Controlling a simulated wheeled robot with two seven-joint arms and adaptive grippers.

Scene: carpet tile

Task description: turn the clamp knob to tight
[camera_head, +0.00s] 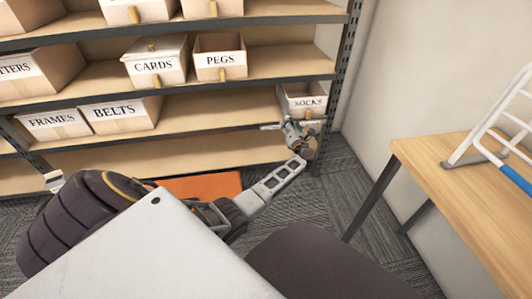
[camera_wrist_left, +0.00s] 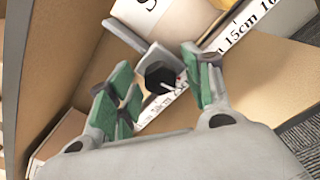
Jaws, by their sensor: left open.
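In the left wrist view, a black faceted clamp knob (camera_wrist_left: 159,76) with a small pale mark sits beside a light grey bar (camera_wrist_left: 130,38). My left gripper (camera_wrist_left: 158,88) is open, with green-padded fingers on either side of the knob and visible gaps to both. In the head view, my left gripper (camera_head: 288,129) is at the shelf edge just below the SOCKS box; the knob is too small to make out there. My right gripper is not in view.
The SOCKS box (camera_head: 305,99) stands right behind the gripper on the shelf. Other labelled boxes, such as BELTS (camera_head: 122,114) and PEGS (camera_head: 220,58), fill the shelves leftward. A dark upright (camera_head: 345,60) and a wooden table (camera_head: 455,190) are on the right.

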